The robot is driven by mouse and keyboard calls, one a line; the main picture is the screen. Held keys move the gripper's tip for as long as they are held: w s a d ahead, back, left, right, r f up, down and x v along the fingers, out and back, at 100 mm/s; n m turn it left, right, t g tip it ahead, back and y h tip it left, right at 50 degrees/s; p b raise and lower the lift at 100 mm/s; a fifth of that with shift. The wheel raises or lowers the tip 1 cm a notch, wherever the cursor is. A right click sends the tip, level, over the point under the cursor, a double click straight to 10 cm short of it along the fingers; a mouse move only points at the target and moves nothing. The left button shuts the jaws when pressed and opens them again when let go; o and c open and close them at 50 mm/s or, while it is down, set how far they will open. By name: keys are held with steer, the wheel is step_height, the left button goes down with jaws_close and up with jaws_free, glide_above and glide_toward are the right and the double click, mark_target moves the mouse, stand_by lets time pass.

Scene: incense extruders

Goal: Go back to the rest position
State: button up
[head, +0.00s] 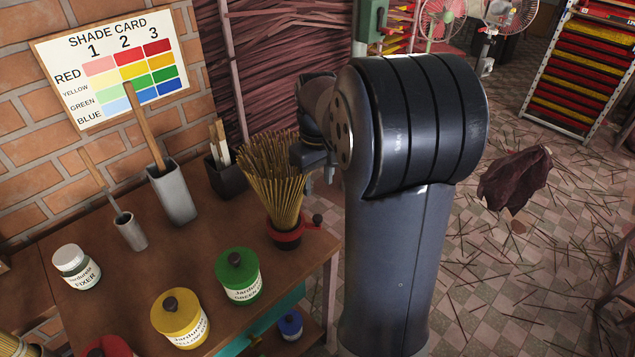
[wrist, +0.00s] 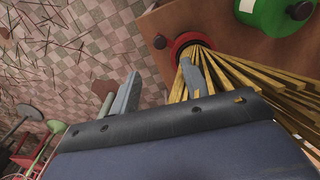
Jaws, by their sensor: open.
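My gripper (wrist: 160,70) is open in the wrist view, its two grey fingers spread apart with nothing gripped between them. One finger overlaps the yellow incense sticks (wrist: 235,75) in that view; I cannot tell whether it touches them. In the head view my gripper (head: 320,177) is partly hidden behind my arm, just right of the bundle of sticks (head: 270,180). The bundle stands fanned out in a dark holder with a red collar (head: 288,234) and a side knob, at the right edge of the wooden table (head: 150,270).
A green jar (head: 238,277), a yellow jar (head: 180,318) and a white fixer jar (head: 77,267) stand on the table. Grey containers (head: 172,195) with wooden handles stand behind. A blue jar (head: 290,325) sits lower down. Loose sticks litter the tiled floor (head: 520,290).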

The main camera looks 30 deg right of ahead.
mark_target(317, 218)
steer(key=shift+f, duration=0.1)
step_height(317, 218, down, 11)
steer(key=shift+s+a+m+b, duration=0.1)
steer(key=shift+s+m+b, duration=0.05)
steer(key=shift+m+b, duration=0.15)
steer(key=shift+r, duration=0.2)
stand_by(0.4)
